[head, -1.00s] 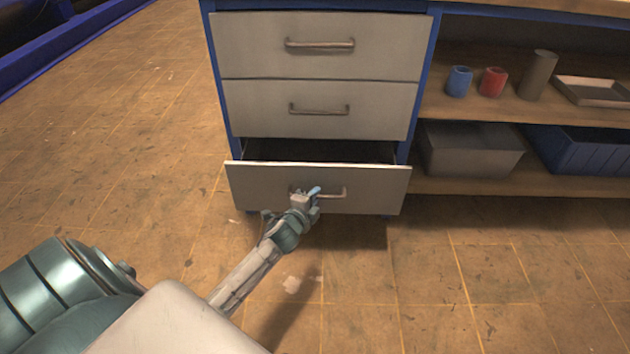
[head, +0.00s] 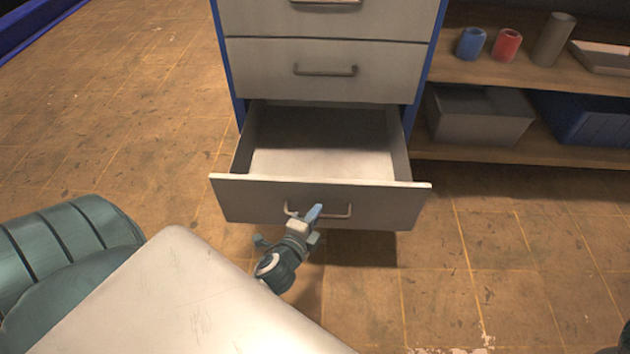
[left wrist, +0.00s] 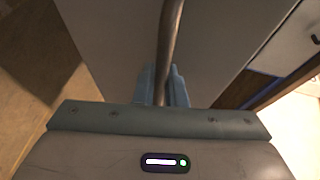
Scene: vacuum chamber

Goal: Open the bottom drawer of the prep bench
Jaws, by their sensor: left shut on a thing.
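The bottom drawer (head: 250,202) of the prep bench stands well out from the blue-framed cabinet, and its inside is in view and empty. Its bar handle (head: 338,215) is on the middle of the grey front. My left gripper (head: 308,217) is at the left part of this handle, shut on it. In the left wrist view the handle (left wrist: 171,40) runs between the two blue fingers (left wrist: 162,85). My right gripper does not show.
The middle drawer (head: 260,65) above is closed. Shelves to the right hold a blue cup (head: 471,43), a red cup (head: 507,44), a grey cylinder (head: 554,39), a grey bin (head: 478,115) and a blue bin (head: 590,122). The floor in front is clear.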

